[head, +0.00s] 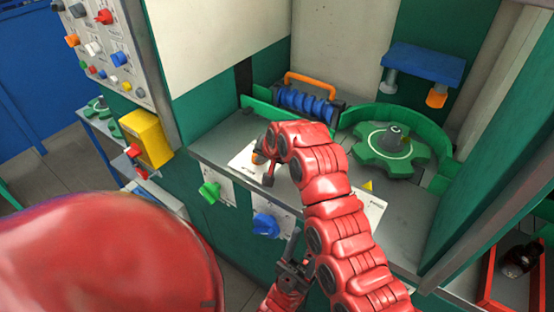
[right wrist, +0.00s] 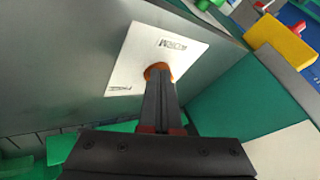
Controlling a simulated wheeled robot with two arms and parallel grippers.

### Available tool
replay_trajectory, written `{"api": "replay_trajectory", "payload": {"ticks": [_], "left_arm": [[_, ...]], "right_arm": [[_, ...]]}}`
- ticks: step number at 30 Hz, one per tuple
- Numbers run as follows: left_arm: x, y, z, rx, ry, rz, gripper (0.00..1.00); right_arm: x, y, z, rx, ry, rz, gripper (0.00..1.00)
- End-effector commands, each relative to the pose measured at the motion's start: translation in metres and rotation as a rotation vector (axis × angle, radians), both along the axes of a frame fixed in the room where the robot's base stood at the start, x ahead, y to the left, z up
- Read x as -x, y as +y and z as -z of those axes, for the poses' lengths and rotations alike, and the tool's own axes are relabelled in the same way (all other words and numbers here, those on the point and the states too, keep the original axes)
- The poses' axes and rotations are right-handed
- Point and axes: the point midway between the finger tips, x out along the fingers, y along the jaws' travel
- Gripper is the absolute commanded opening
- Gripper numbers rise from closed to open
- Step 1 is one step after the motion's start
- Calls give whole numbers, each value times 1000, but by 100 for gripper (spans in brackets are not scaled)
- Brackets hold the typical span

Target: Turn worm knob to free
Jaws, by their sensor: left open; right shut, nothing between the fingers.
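The orange worm knob (head: 257,158) sits on a white plate (head: 243,169) on the grey worktop, mostly hidden by my right arm in the head view. In the right wrist view the knob (right wrist: 158,71) shows at the tips of my right gripper (right wrist: 158,84), on a plate (right wrist: 130,55) printed with a word like "WORM". Those fingers are shut with nothing between them; I cannot tell whether they touch the knob. The blue worm (head: 304,103) lies behind, beside the green gear wheel (head: 390,152). My left gripper (head: 294,252) is open and empty, low by the front panel.
A green knob (head: 210,192) and a blue knob (head: 266,225) stick out of the front panel. A yellow box (head: 146,138) stands at left, under a button panel (head: 98,45). An orange handle (head: 310,82) rises behind the worm. A green wall closes the right side.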

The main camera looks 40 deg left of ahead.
Motion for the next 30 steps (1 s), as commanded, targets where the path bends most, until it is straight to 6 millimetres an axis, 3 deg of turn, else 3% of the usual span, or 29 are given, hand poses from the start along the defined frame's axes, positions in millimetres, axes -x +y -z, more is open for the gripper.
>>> {"api": "replay_trajectory", "payload": {"ticks": [5,10,18,30], "left_arm": [[0,0,20,0,1,0,50],[0,0,44,0,0,0,50],[0,0,65,0,0,0,50],[0,0,76,0,0,0,50]], "right_arm": [[2,3,6,4,-3,53,0],[4,5,6,-1,-5,300,0],[6,10,3,3,-5,525,0],[8,18,0,-1,-2,537,0]]}}
